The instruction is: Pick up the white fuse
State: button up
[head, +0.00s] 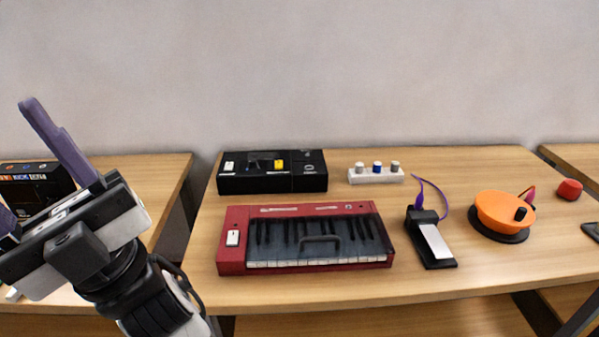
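No object is plainly a white fuse, and I cannot tell which one it is. Small white pieces show on the black box (300,184), at its left end (229,166), and on the red keyboard's left panel (233,238). A white block (376,177) with several small knobs, white, blue and grey, stands right of the black box. My gripper (22,162) is at the far left, raised and pointing up-left, away from these objects. Its purple fingers are wide apart, with one partly cut off by the frame edge. I see nothing held between them.
The red keyboard (225,259) lies at the table's front. Right of it are a black pedal (440,263) with a purple cable, an orange round object (490,212) and a red knob (569,189). A dark box (35,185) sits on the left table. Bare wood (490,168) shows at the back right.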

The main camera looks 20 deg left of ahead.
aim_at(359, 166)
jog(key=i+j+u, duration=0.15)
jog(key=i, duration=0.7)
